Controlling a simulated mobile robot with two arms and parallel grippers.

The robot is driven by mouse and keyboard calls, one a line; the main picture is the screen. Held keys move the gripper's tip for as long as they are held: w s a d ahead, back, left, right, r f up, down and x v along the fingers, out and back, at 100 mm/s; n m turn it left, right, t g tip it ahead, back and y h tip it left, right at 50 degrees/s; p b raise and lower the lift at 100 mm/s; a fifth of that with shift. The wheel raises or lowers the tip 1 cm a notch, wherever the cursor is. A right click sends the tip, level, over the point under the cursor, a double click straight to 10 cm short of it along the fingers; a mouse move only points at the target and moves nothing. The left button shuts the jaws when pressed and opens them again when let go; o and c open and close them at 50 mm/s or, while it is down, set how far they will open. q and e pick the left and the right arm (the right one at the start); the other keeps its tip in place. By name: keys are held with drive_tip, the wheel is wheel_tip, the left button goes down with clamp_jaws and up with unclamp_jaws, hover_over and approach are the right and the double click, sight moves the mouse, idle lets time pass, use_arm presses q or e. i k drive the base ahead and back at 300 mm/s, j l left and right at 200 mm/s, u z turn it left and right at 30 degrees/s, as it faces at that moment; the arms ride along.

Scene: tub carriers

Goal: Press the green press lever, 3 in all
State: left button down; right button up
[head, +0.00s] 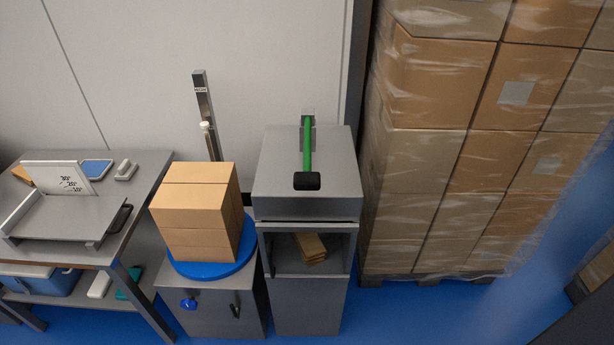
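The green press lever (307,147) is a straight green bar with a black grip (307,181) at its near end. It runs from a grey bracket at the back of the grey press cabinet (274,184) toward the front, over the cabinet's top. From this high angle I cannot tell how far it is raised. Neither of my grippers shows clearly in the head view.
Beside the cabinet, stacked cardboard boxes (195,211) stand on a blue round plate (212,270). A grey table (140,170) is at the left. Wrapped pallet boxes (440,150) stand close on the right. Small brown pieces (310,248) lie in the cabinet's opening. Blue floor is free in front right.

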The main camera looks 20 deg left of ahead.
sight(306, 179)
drive_tip(key=i+u, duration=0.1)
drive_tip(key=u, duration=1.55)
drive_tip(key=l, duration=0.5)
drive_tip(key=i+l, duration=0.15)
drive_tip(key=l, duration=0.35)
